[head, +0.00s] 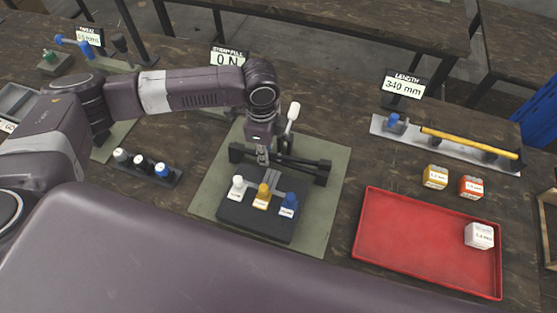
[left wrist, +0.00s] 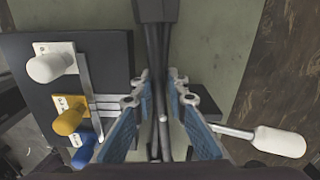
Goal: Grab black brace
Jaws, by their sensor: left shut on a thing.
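The black brace (head: 300,164) is a dark bar lying across the green mat, behind a black block with knobs. My left gripper (head: 263,158) comes down on it from above, near the bar's middle. In the left wrist view the brace (left wrist: 154,50) runs lengthwise between the blue-padded fingers of my left gripper (left wrist: 160,88), which are shut on it. The fingers and arm hide part of the bar. My right gripper is not in view.
The black block (head: 238,214) with white, orange and blue knobs stands in front. A white-handled lever (head: 292,112) rises behind the brace. A red tray (head: 400,245) holding a white cube (head: 479,236) lies right. A length gauge with a yellow rod (head: 465,143) stands at back right.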

